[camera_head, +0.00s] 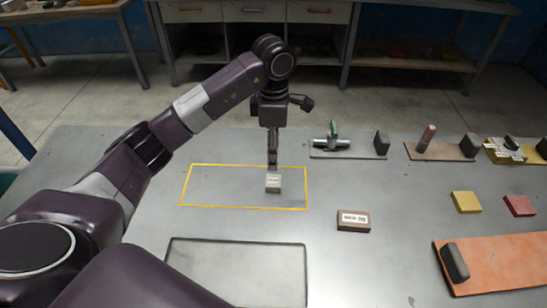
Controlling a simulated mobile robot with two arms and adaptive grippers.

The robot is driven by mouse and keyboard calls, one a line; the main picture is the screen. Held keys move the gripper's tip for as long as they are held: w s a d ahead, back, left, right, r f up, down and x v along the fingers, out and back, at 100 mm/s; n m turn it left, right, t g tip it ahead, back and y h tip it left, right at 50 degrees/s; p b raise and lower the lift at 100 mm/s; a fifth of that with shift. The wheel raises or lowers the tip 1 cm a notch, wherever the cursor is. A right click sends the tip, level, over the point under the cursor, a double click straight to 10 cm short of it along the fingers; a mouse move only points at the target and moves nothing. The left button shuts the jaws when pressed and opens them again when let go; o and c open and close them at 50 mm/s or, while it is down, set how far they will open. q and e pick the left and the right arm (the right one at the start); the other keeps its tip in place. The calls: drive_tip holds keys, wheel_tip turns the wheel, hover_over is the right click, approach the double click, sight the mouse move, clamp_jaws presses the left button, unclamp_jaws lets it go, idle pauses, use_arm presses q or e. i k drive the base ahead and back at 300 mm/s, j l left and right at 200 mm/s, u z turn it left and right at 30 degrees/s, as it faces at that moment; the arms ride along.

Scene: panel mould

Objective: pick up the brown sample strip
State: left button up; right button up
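A small brown block (353,226) with a white label on top lies on the grey table, right of the yellow outlined rectangle; I take it for the brown sample strip. The label's lettering is too small to read. My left gripper (272,166) points down over a small pale grey block (273,187) inside the yellow outline. Its fingertips are at or just above that block; the fingers show nearly edge-on, so I cannot tell whether they grip it. The gripper is to the left of the brown block and apart from it. My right gripper is not in view.
A yellow block (466,202) and a red block (519,205) lie at right. An orange board (490,262) bears a dark handle-like piece. Boards with tools stand along the back. A dark-edged rectangle (305,270) is at the front. The table around the brown block is clear.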

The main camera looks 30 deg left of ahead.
sight(350, 221)
drive_tip(key=k+l, duration=0.5)
drive_tip(key=k, duration=0.2)
drive_tip(key=k+l, duration=0.5)
drive_tip(key=k, duration=0.15)
